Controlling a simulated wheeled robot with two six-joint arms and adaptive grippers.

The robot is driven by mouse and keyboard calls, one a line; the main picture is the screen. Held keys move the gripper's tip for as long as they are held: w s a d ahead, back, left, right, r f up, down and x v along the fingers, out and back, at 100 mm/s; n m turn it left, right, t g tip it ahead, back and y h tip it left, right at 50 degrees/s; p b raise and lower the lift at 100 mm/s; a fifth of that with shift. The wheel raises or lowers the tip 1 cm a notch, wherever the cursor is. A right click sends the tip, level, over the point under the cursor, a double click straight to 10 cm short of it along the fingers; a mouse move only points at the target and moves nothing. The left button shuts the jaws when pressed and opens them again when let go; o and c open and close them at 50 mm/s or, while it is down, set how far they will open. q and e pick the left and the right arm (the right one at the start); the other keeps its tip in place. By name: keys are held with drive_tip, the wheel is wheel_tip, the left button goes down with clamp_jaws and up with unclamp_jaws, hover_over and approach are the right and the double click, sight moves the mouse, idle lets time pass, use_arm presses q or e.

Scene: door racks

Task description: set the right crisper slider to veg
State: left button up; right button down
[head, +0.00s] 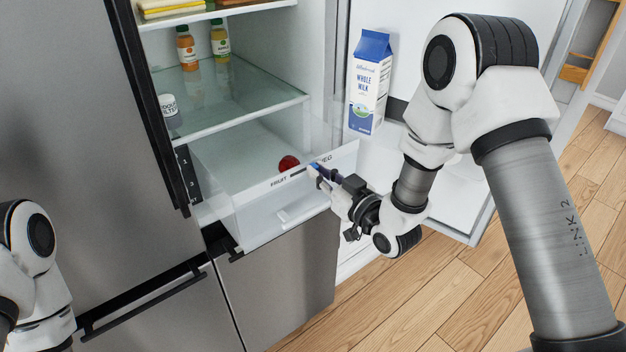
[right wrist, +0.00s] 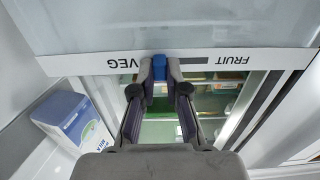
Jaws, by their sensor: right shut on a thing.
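The right crisper drawer (head: 265,209) is a clear bin with a white front strip lettered FRUIT at the left and VEG at the right in the head view. A dark slot runs between the words. The blue slider (right wrist: 159,62) sits near the VEG end of the slot; in the right wrist view the lettering is upside down, with VEG at the left. My right gripper (head: 317,170) is shut on the slider, one finger on each side of it, and partly hides it. My left gripper is out of view; only part of that arm shows.
A round red item (head: 288,163) lies in the drawer. A glass shelf (head: 235,95) is above it. The open fridge door at the right holds a milk carton (head: 369,82), close to my right arm. Bottles (head: 186,48) stand on the shelf.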

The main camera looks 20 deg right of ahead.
drive_tip(key=shift+w+d, duration=0.2)
drive_tip(key=shift+d, duration=0.35)
drive_tip(key=shift+s+a+r, duration=0.1)
drive_tip(key=shift+a, duration=0.2)
drive_tip(key=shift+d, duration=0.1)
drive_tip(key=c, duration=1.2)
unclamp_jaws()
drive_tip(key=shift+d, duration=0.25)
drive_tip(key=shift+o, duration=0.2)
drive_tip(key=shift+a, duration=0.1)
drive_tip(key=shift+s, duration=0.35)
drive_tip(key=v, duration=1.1)
drive_tip(key=shift+d, duration=0.2)
